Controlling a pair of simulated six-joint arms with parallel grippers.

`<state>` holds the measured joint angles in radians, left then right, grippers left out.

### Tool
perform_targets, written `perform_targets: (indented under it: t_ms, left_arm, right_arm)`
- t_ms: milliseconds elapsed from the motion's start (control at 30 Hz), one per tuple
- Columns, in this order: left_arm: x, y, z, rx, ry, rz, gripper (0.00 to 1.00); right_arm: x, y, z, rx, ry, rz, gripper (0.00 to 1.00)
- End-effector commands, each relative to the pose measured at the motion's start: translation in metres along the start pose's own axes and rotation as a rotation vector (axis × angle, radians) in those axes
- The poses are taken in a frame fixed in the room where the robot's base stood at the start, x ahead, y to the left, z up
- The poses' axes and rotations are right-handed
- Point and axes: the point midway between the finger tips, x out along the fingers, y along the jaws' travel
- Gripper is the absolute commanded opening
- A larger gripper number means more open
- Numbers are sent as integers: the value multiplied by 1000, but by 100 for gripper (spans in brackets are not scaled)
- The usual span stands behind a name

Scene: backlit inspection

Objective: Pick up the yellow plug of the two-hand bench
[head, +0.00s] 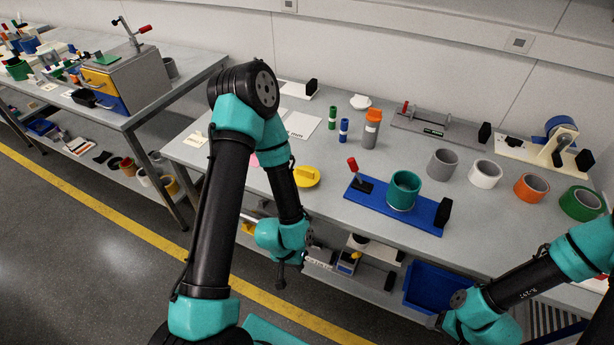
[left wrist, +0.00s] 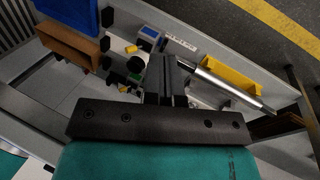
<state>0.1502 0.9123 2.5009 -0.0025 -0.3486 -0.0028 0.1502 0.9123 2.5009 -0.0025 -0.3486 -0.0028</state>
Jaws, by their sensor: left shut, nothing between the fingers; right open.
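The yellow plug (head: 306,177) is a round yellow piece with a raised grip, lying on the grey bench top just right of my left forearm. My left gripper (head: 280,284) hangs below the bench's front edge, apart from the plug. In the left wrist view its fingers (left wrist: 166,80) are shut and empty, above the lower shelf. My right gripper (head: 440,320) is low at the right, by the front edge, far from the plug; it is open, its fingers hardly showing. A blue fixture (head: 362,199) with a red lever and a teal cup (head: 404,190) stands right of the plug.
An orange-topped grey bottle (head: 371,130) and green and blue cylinders (head: 344,130) stand behind. Grey, white, orange and green rings (head: 581,203) line the right side. The lower shelf holds a blue bin (head: 432,286) and a yellow bin (left wrist: 230,75). Bench top around the plug is mostly clear.

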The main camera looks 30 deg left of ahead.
Motion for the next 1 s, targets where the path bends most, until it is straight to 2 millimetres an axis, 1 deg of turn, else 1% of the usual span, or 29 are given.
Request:
perform_targets:
  t_ms: [233,667,700,1000]
  left_arm:
    - [0,0,0,0,0,0,0]
    - [0,0,0,0,0,0,41]
    - [0,0,0,0,0,0,43]
    - [-3,-1,-3,8,-8,2,43]
  right_arm:
    - [0,0,0,0,0,0,62]
    - [0,0,0,0,0,0,62]
    - [0,0,0,0,0,0,62]
    - [0,0,0,0,0,0,62]
